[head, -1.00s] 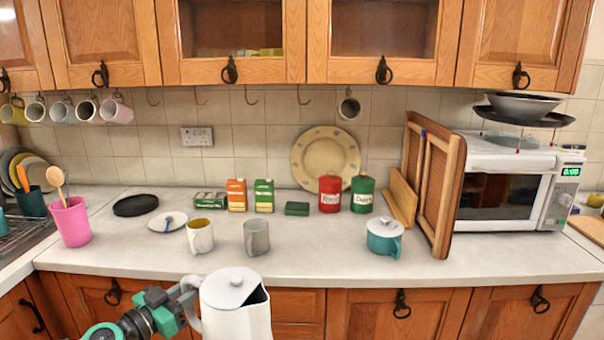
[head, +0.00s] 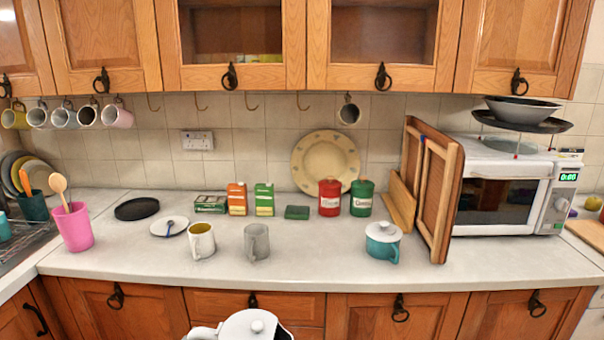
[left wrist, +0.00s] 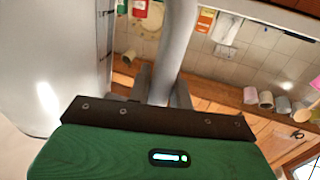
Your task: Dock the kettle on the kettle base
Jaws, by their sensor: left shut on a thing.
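The white kettle (head: 245,327) shows at the bottom edge of the head view, lid up, with most of its body cut off. It is in front of the counter's front edge, apart from the counter. Its pale body (left wrist: 55,60) fills the left of the left wrist view. My left gripper (left wrist: 163,88) is shut on the kettle's handle, with a finger on each side of it. A flat black disc, which looks like the kettle base (head: 137,208), lies empty at the back left of the counter. My right gripper is not in view.
A white saucer (head: 170,226), a white mug (head: 201,241) and a grey mug (head: 256,242) stand near the disc. A pink cup with spoons (head: 72,227) is left of it. The counter's front middle (head: 300,270) is clear. Mugs hang above.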

